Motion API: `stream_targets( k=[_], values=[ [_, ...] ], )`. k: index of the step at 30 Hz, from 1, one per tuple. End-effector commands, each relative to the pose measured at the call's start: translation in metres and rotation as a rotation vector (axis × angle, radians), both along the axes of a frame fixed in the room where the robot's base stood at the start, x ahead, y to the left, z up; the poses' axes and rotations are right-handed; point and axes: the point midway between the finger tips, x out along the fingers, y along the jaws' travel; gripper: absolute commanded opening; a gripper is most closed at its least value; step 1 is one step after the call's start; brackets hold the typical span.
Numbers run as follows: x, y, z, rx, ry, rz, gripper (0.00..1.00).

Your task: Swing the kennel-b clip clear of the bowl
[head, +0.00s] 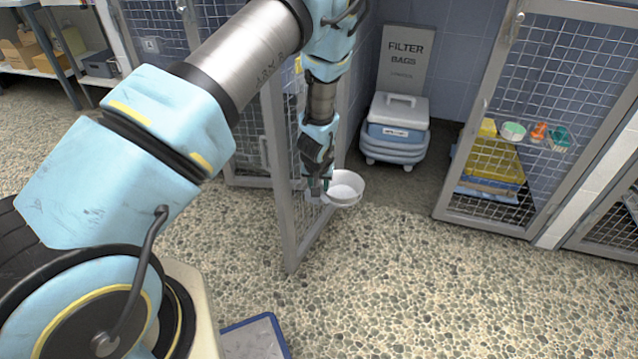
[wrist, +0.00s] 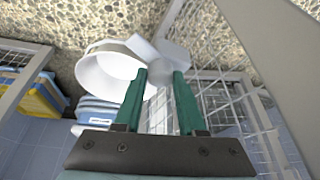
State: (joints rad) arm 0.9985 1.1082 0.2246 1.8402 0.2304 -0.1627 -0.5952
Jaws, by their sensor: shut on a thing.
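A white round bowl (head: 345,188) is beside the free side of an open mesh kennel door (head: 291,230), above the floor. In the wrist view the bowl (wrist: 104,72) is just left of my fingertips. A pale grey clip (wrist: 174,52) sits between the bowl and the door mesh (wrist: 222,102). My gripper (head: 320,187) is at the bowl's left edge. In the wrist view its green fingers (wrist: 161,76) are shut on the clip, whose lower part shows between them. In the head view my gripper mostly hides the clip.
A blue and white lidded bin (head: 396,132) stands behind the bowl, before a "FILTER BAGS" panel (head: 404,58). At right is another mesh kennel door (head: 487,214) with yellow trays (head: 492,165) behind it. The pebbled floor in front is clear except for a blue-edged mat (head: 254,340).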

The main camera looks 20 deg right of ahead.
Motion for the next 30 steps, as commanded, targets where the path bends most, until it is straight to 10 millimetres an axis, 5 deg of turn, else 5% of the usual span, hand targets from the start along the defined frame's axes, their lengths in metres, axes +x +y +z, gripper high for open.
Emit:
stream_targets(
  k=[23, 24, 30],
  values=[
    [0.0000, 0.0007, -0.0004, 0.002, 0.000, -0.105, 0.00],
    [-0.0001, 0.0008, -0.0004, 0.001, 0.000, -0.104, 0.42],
    [0.0000, 0.0007, -0.0004, 0.001, 0.000, -0.104, 0.64]
  ],
)
